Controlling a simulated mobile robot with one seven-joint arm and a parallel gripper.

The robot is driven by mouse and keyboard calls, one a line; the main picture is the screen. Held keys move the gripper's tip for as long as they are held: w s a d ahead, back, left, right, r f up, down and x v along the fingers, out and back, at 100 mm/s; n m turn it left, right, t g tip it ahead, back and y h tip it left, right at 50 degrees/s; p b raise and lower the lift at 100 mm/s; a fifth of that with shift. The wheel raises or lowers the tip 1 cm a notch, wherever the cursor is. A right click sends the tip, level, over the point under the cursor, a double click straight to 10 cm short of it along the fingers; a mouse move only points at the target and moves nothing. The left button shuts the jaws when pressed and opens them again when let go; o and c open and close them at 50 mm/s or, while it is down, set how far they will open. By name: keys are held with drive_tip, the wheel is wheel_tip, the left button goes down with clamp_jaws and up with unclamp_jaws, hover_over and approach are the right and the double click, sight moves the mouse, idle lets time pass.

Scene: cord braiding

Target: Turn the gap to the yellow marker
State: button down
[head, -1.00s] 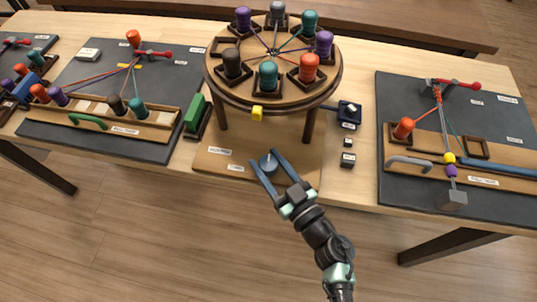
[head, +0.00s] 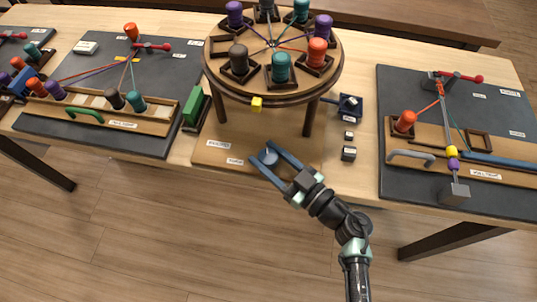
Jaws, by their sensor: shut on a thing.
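The round wooden disc (head: 275,90) stands on legs above its base board (head: 218,152) and carries several bobbins in dark square holders. The gap, an empty holder (head: 219,42), is at the left of the disc. The yellow marker (head: 256,104) is at the front edge, below and between the dark bobbin (head: 239,59) and the front teal bobbin (head: 281,67). My gripper (head: 268,160) is shut on the blue-grey knob (head: 268,156) on the base board, with one blue finger on each side. The knob's lower part is hidden.
Left is a dark board (head: 70,140) with bobbins and a green handle. Right is another dark board (head: 430,85) with cords and a grey weight (head: 454,193).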

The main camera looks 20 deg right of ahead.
drive_tip(key=shift+c, duration=1.3)
unclamp_jaws()
drive_tip(key=v, duration=1.3)
